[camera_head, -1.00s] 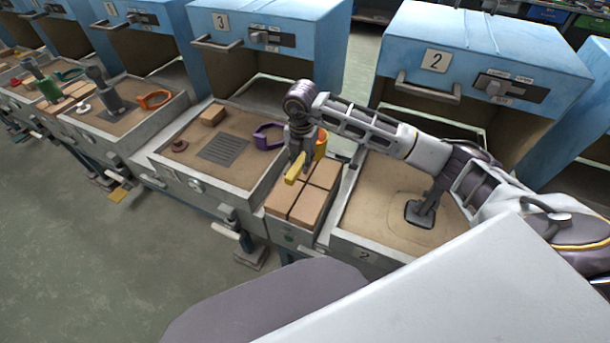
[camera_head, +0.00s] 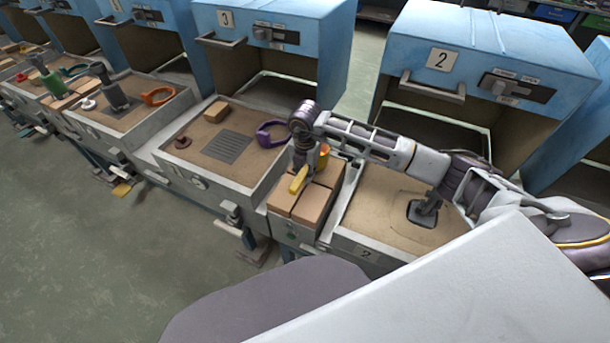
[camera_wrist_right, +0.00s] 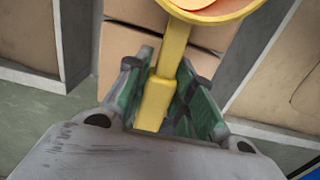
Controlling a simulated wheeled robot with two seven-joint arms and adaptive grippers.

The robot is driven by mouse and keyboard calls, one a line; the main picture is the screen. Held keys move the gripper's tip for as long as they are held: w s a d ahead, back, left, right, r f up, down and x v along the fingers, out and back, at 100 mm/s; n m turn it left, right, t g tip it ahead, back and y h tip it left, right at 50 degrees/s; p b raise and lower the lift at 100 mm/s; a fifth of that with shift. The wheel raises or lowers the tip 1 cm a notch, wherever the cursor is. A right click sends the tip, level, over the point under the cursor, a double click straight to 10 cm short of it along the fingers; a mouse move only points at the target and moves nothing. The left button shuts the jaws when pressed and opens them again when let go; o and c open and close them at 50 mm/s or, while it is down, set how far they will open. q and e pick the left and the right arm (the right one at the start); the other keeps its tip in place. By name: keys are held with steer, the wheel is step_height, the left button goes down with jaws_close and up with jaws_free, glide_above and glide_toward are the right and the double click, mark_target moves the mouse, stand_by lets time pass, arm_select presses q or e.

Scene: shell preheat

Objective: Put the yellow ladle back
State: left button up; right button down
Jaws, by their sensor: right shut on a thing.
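The yellow ladle shows its handle (camera_head: 299,181) and its cup (camera_head: 323,152) in the head view. It is over the tan blocks (camera_head: 314,205) between the two sand trays. My right gripper (camera_wrist_right: 160,95) is shut on the ladle's handle in the right wrist view, with green-lined fingers on either side. The cup (camera_wrist_right: 215,12) lies beyond the fingertips, partly cut off by the picture's top edge, and has something orange inside. In the head view my right gripper (camera_head: 303,165) hides part of the ladle. I cannot tell whether the ladle touches the blocks. My left gripper is not in view.
Station 3's tray (camera_head: 205,180) holds a purple ring-shaped ladle (camera_head: 270,134), a small block (camera_head: 215,112) and a grate (camera_head: 220,146). Station 2's tray (camera_head: 385,215) is on the right, with a dark square fixture (camera_head: 424,214). Blue ovens (camera_head: 490,50) stand behind.

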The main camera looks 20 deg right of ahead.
steer(key=shift+f, duration=0.85)
steer(key=c, duration=1.6)
jaws_free()
steer(key=shift+f, duration=0.1)
steer(key=o, duration=0.4)
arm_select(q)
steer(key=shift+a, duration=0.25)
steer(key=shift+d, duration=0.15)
